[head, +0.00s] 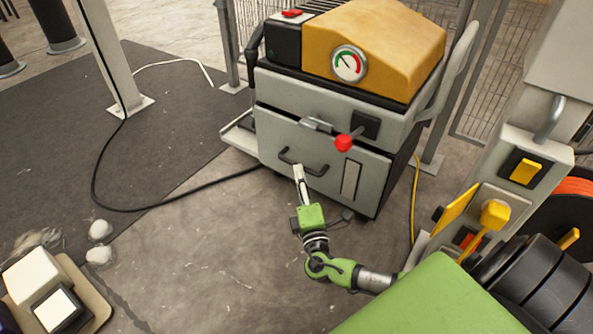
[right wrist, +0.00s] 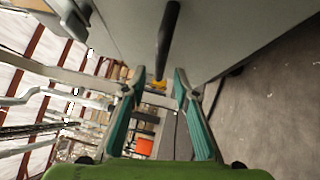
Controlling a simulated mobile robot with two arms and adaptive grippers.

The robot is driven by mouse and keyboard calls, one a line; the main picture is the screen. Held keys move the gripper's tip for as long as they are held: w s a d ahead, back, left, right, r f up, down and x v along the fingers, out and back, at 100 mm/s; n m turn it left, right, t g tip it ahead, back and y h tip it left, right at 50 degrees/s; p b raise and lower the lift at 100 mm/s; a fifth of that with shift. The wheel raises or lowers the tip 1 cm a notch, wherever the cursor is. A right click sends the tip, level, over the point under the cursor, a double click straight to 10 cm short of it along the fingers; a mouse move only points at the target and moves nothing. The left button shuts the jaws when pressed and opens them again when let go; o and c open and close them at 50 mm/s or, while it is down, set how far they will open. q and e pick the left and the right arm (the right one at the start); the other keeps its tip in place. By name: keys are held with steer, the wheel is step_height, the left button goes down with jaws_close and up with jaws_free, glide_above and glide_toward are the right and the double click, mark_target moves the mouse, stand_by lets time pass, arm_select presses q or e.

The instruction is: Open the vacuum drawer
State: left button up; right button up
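The vacuum machine's grey drawer (head: 335,165) is in its lower front, under a darker seam, and looks shut in the head view. Its black bar handle (head: 315,170) is on the left part of the front. My right gripper (head: 298,170) is at the handle, partly covering it. In the right wrist view the gripper (right wrist: 158,82) has its two fingers apart. The dark handle (right wrist: 168,35) runs toward the gap between the fingertips; I cannot tell whether they touch it. My left gripper is not in view.
Above the drawer are a latch (head: 316,124), a red-knobbed lever (head: 344,143) and a pressure gauge (head: 349,64). A grey control post with a yellow switch (head: 525,171) stands at right. A black cable (head: 165,207) crosses the floor. The floor before the drawer is mostly clear.

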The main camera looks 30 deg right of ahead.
mark_target(297, 163)
steer(key=b+x, duration=0.1)
steer(key=x, duration=0.4)
steer(key=shift+s+a, duration=0.1)
jaws_close()
